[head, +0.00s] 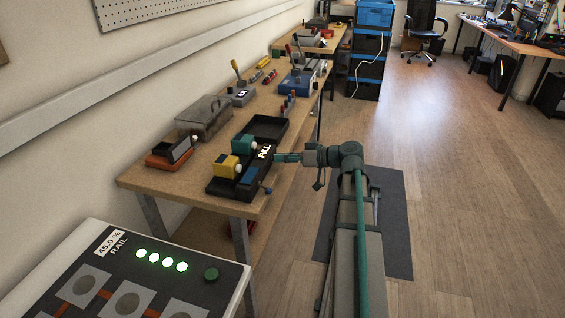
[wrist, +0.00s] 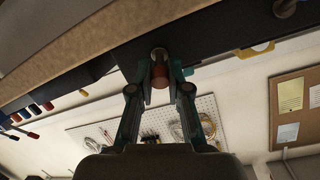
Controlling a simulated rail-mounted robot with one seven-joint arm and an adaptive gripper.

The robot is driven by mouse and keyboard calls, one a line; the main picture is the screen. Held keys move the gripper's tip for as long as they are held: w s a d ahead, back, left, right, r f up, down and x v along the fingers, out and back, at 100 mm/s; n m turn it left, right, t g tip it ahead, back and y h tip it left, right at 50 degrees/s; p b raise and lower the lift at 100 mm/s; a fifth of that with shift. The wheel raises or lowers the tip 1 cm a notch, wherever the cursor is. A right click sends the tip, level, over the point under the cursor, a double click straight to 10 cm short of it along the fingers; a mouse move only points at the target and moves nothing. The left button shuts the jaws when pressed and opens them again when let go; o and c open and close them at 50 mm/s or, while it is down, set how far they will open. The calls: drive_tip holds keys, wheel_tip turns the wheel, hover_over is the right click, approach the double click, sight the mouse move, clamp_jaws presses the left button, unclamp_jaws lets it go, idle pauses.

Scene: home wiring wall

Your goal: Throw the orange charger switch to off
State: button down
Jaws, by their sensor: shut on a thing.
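A dark charger unit (head: 228,188) sits near the bench's front edge in the head view, with a yellow block (head: 227,166), a teal block (head: 243,144) and a "FULL" label (head: 264,152). My gripper (head: 278,157) reaches its right side from the aisle. In the wrist view my gripper (wrist: 160,70) is shut on an orange-red cylindrical knob (wrist: 159,75) at the front of a dark body (wrist: 205,48). The fingers hide the knob in the head view. I cannot tell the switch's position. A separate orange-based device (head: 166,161) stands at the bench's left.
A blue-tipped lever (head: 267,190) sticks out near my gripper on the unit's front. A rail panel (head: 150,275) reads 45.0 %.

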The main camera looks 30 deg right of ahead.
wheel_tip(320, 180, down, 2)
drive_tip(key=t+y+b, duration=0.1)
drive_tip(key=b, duration=0.3)
drive_tip(key=t+y+b, duration=0.1)
drive_tip(key=b, duration=0.2)
drive_tip(key=shift+s+d+f+t+y+b, duration=0.1)
drive_tip(key=shift+d+f+t+y+b, duration=0.1)
drive_tip(key=shift+t+y+b, duration=0.15)
drive_tip(key=t+y+b, duration=0.1)
drive_tip(key=b, duration=0.2)
drive_tip(key=shift+f, duration=0.15)
drive_tip(key=shift+t+y+b, duration=0.35)
drive_tip(key=shift+t+b, duration=0.1)
drive_tip(key=shift+b, duration=0.5)
drive_tip(key=shift+a, duration=0.1)
drive_tip(key=c, duration=1.1)
unclamp_jaws()
drive_tip(key=shift+r, duration=0.25)
